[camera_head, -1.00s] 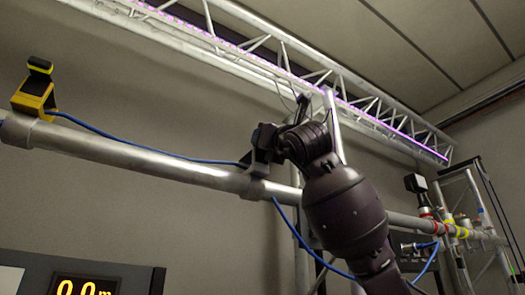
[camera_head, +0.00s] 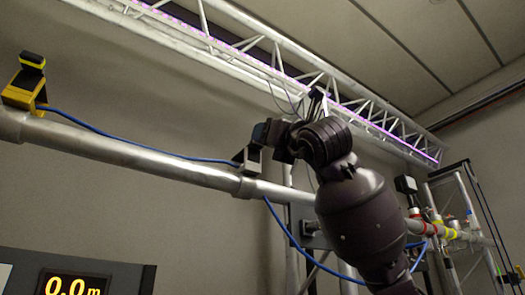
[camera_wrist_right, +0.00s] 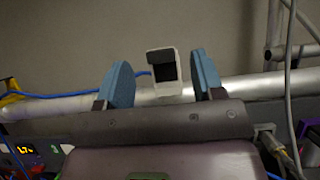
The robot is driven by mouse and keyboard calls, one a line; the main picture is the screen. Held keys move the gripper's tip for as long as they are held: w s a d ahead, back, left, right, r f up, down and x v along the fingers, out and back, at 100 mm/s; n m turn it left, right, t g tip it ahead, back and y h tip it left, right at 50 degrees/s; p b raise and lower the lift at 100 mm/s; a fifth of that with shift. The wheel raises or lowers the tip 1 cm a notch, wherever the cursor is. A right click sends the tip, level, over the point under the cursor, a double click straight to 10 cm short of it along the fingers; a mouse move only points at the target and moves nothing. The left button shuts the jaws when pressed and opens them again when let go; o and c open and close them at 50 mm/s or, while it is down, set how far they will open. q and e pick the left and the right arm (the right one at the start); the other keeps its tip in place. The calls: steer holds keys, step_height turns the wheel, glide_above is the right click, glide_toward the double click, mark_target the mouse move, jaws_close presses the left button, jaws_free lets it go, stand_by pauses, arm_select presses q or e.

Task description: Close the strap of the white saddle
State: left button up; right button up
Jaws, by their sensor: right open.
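The white saddle (camera_wrist_right: 153,66) sits on top of the grey pipe (camera_wrist_right: 65,106), upright, with a dark part inside its pale frame. I cannot tell how its strap lies. In the head view the saddle (camera_head: 252,158) is just below my right gripper (camera_head: 268,131), which partly covers it. In the wrist view my right gripper (camera_wrist_right: 163,82) is open, one blue fingertip on each side of the saddle, with gaps to both; nothing is held. The blue cable (camera_head: 140,149) runs along the pipe to the saddle. My left gripper is not in view.
A yellow saddle (camera_head: 22,92) with a raised black top stands on the pipe at the far left. A lit truss (camera_head: 300,75) runs above. Vertical and slanted poles stand behind my arm. A display (camera_head: 72,286) is at the lower left.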

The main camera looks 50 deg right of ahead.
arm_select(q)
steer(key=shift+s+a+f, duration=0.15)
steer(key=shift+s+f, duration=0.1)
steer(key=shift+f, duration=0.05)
arm_select(e)
steer(key=v, duration=0.5)
steer(key=shift+s, duration=0.1)
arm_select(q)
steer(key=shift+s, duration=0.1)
